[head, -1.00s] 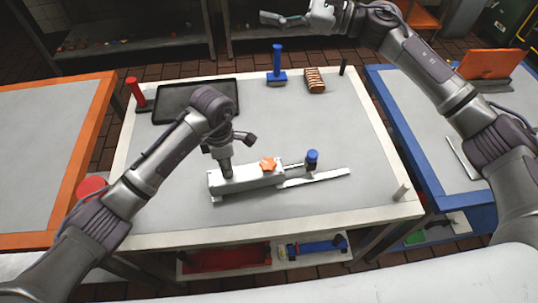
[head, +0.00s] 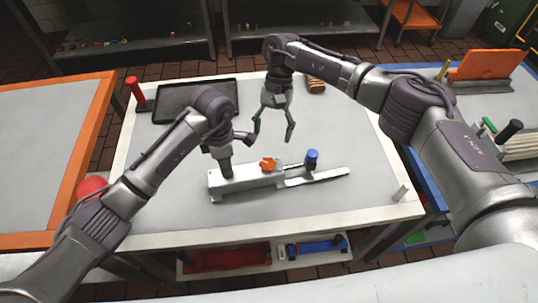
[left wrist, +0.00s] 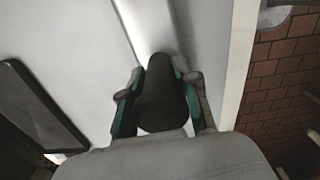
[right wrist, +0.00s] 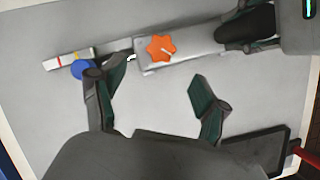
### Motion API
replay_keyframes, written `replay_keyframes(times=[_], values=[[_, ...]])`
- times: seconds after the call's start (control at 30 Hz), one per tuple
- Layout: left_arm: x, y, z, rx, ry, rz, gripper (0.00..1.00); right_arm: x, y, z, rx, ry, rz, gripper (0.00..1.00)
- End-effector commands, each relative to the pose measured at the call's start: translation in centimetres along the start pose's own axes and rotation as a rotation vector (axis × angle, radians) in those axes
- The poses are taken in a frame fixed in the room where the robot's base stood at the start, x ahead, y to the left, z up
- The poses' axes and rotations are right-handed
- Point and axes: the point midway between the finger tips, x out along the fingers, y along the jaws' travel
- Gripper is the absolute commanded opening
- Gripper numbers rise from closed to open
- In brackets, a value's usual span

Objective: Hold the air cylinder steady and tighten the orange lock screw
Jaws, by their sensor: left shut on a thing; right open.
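The air cylinder (head: 252,178) is a long grey block lying on the table, with a dark upright handle (left wrist: 160,95) at its left end in the head view. The orange lock screw (head: 267,164) is a star-shaped knob on its top face, plain in the right wrist view (right wrist: 161,48). My left gripper (head: 225,150) is shut on the dark handle, with a finger on each side in the left wrist view. My right gripper (head: 273,132) is open and empty, pointing down above and behind the orange screw. In the right wrist view its fingers (right wrist: 160,82) stand apart, clear of the screw.
A blue knob (head: 311,157) stands upright near the cylinder's right end, by a flat light bar (head: 325,177). A black tray (head: 170,98), a red-handled tool (head: 134,93) and a brown ribbed block (head: 316,85) lie toward the back.

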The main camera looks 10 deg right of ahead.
Motion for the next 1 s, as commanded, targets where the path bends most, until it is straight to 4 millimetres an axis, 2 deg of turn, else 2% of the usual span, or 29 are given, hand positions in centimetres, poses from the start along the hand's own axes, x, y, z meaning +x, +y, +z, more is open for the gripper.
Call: replay_keyframes(times=[0.03,0.2,0.4,0.57,0.8,0.87,1.0], values=[[0.1,-0.1,0.1,0.003,-0.001,-0.002,0.00,1.2,0.1,0.1,0.000,-0.003,0.002,0.74],[0.1,-0.1,0.1,0.003,-0.001,-0.003,0.00,4.6,0.0,0.1,0.001,-0.004,0.000,0.74],[0.1,-0.1,0.1,0.004,-0.001,-0.003,0.00,7.2,-0.1,0.1,0.002,-0.002,-0.003,0.74],[0.1,-0.2,0.1,0.004,-0.001,-0.004,0.00,8.0,-0.1,0.1,0.001,-0.002,-0.003,0.74],[0.1,-0.2,0.1,0.004,-0.002,-0.004,0.00,8.0,-0.1,0.1,0.002,-0.001,-0.003,0.74],[0.1,-0.2,0.1,0.004,-0.002,-0.004,0.00,8.0,-0.1,0.1,0.002,-0.001,-0.003,0.67],[0.1,-0.2,0.1,0.004,-0.002,-0.004,0.00,8.0,-0.1,0.1,0.002,-0.001,-0.003,0.44]])
